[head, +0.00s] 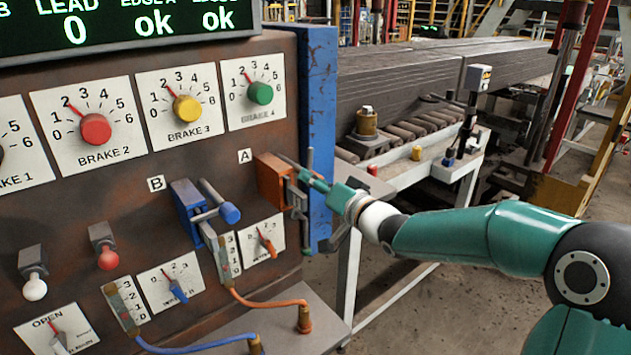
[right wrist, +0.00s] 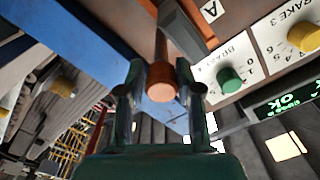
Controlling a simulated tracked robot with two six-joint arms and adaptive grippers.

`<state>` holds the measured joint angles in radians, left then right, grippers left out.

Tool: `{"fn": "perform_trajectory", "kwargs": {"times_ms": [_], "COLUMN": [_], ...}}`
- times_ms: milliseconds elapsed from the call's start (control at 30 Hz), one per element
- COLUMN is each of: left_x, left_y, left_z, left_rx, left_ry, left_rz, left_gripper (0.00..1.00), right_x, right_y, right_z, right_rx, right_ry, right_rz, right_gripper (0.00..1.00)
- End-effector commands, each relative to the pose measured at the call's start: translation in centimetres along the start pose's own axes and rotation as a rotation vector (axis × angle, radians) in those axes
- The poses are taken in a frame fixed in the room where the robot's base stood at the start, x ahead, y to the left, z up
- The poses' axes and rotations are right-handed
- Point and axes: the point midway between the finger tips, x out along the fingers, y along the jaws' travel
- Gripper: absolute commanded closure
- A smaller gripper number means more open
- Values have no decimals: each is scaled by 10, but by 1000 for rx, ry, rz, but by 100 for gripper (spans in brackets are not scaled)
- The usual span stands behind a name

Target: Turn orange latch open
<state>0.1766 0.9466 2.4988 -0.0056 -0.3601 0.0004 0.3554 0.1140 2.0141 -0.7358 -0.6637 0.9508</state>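The orange latch (head: 271,180), under the label A, is on the brown panel near its right edge. Its grey lever ends in an orange round knob (right wrist: 162,84), seen in the right wrist view. My right gripper (head: 300,186) reaches in from the right at the latch and hides part of its lever. In the right wrist view its two fingers (right wrist: 162,78) stand on either side of the knob, close against it. They look shut on it. My left gripper is in neither view.
A blue latch (head: 188,212) with a blue-tipped lever, label B, sits left of the orange one. A blue post (head: 319,120) edges the panel on the right. Brake dials fill the panel above. Small gauges and hoses lie below. A roller table (head: 400,170) stands behind.

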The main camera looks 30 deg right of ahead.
Motion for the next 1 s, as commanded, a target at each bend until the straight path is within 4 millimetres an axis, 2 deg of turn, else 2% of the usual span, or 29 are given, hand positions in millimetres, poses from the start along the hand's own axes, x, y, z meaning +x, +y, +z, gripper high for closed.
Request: {"fn": "perform_trajectory", "kwargs": {"times_ms": [33,100,400,567,667,1000], "left_x": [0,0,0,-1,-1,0], "left_y": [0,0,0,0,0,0], "left_z": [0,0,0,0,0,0], "left_rx": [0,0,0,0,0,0], "left_ry": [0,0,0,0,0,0], "left_rz": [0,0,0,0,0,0], "left_gripper": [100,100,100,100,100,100], "right_x": [0,0,-1,-11,-25,-92], "right_y": [0,0,-1,0,0,1], "right_z": [0,0,-1,-1,-1,0], "right_rx": [0,-1,-2,-3,-4,-3], "right_ry": [0,0,2,1,3,3], "right_rz": [1,0,-2,-1,0,2], "right_gripper": [53,44,44,44,44,44]}}
